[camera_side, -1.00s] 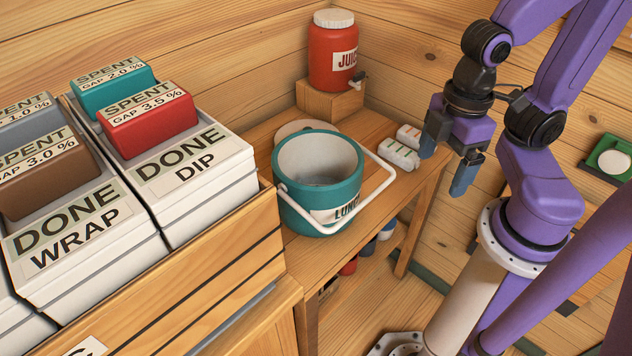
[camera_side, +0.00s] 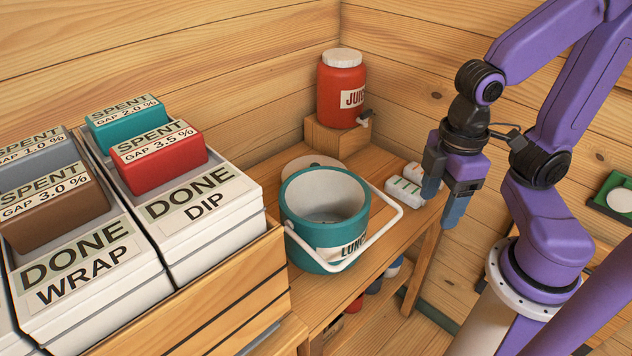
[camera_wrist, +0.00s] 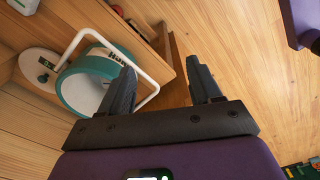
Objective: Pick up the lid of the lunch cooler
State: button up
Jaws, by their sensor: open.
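The teal lunch cooler (camera_side: 300,225) stands open-topped on the wooden bench, its white handle (camera_side: 390,240) swung down at the front. It also shows in the wrist view (camera_wrist: 72,95). A pale, flat round disc, apparently its lid (camera_side: 296,165), lies on the bench behind the cooler in the side view, partly hidden by the cooler's rim. In the wrist view a pale rounded shape (camera_wrist: 32,72) beside the cooler may be that lid; I cannot tell for sure. My gripper (camera_side: 443,208) is open and empty, right of the cooler near the bench's right edge. Its two fingers (camera_wrist: 160,70) point forward, apart.
A red juice jug (camera_side: 340,95) stands on a wooden block (camera_side: 335,140) in the back corner. White packs (camera_side: 403,190) lie between cooler and gripper. A crate (camera_side: 230,290) holding white boxes (camera_side: 205,215) borders the bench at left. Several containers sit on the lower shelf.

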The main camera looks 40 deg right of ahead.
jog(key=w+a+r+m, duration=0.1)
jog(key=w+a+m, duration=0.1)
jog(key=w+m, duration=0.35)
jog(key=w+a+m, duration=0.2)
jog(key=w, duration=0.6)
jog(key=w+m, duration=0.5)
jog(key=w, duration=0.7)
jog(key=m+h, duration=0.2)
jog(key=m, duration=1.1)
send_over(315, 165)
jog(key=a, duration=0.2)
notch_tip(315, 165, down, 8)
jog(key=f, duration=0.5)
jog(key=d+f, duration=0.1)
jog(key=f, duration=0.5)
jog(key=d+f, duration=0.1)
jog(key=f, duration=0.5)
grip_shut()
